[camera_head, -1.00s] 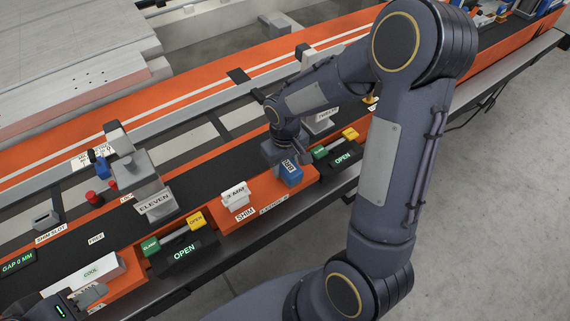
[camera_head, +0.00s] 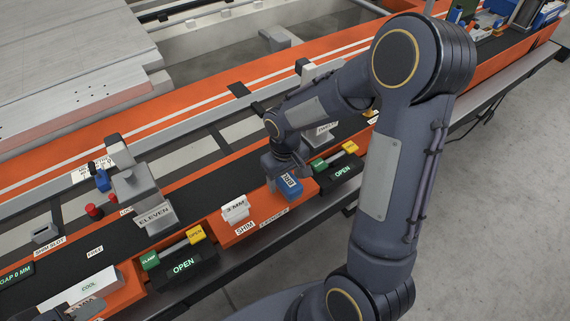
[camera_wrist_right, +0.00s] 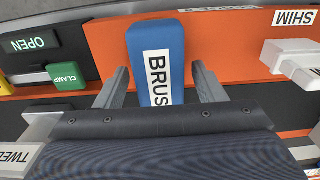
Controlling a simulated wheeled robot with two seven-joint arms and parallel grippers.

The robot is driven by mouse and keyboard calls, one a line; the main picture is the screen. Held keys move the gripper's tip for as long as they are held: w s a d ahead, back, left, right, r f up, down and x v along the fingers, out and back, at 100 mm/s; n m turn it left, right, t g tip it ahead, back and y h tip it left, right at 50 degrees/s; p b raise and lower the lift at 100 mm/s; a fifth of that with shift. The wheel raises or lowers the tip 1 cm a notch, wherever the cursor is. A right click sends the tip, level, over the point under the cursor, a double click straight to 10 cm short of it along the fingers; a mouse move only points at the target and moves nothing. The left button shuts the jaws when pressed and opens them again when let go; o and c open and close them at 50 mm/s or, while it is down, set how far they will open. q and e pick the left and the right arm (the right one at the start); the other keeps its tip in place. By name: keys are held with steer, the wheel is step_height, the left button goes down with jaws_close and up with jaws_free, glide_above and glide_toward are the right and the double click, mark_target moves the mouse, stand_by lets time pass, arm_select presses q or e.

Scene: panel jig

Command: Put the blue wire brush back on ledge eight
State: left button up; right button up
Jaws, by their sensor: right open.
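The blue wire brush (camera_head: 290,186), a blue block labelled BRUSH, is at the orange ledge (camera_head: 225,230) along the bench's front, right of the SHIM label. It also shows in the right wrist view (camera_wrist_right: 155,62), over the orange surface. My right gripper (camera_head: 284,172) is at the brush; in the wrist view its open fingers (camera_wrist_right: 161,88) stand either side of it, with visible gaps. The ledge label (camera_head: 273,216) in front of the brush is small and partly hidden in the wrist view. My left gripper (camera_head: 78,310) is cut off at the bottom left edge; its jaws are unclear.
A white 3 MM shim block (camera_head: 235,207) sits left of the brush. Clamps marked OPEN stand on both sides, the left (camera_head: 182,262) and right (camera_head: 340,172). A grey ELEVEN post (camera_head: 140,195) rises behind. My right arm covers much of the right side.

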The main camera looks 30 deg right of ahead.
mark_target(285, 176)
step_height(285, 176, up, 12)
steer(key=f, duration=0.1)
steer(key=s+a+r+m+t+y, duration=0.1)
steer(key=s+a+r+t+y, duration=0.1)
steer(key=s, duration=0.6)
steer(key=s+a+r+m+t+y, duration=0.1)
steer(key=s+a+r+t, duration=0.1)
steer(key=s, duration=0.6)
steer(key=shift+s+r+m+t+y+p, duration=0.35)
steer(key=shift+s+r+m+t+y, duration=0.1)
steer(key=shift+t, duration=0.35)
steer(key=shift+w+a, duration=0.1)
steer(key=shift+a, duration=0.05)
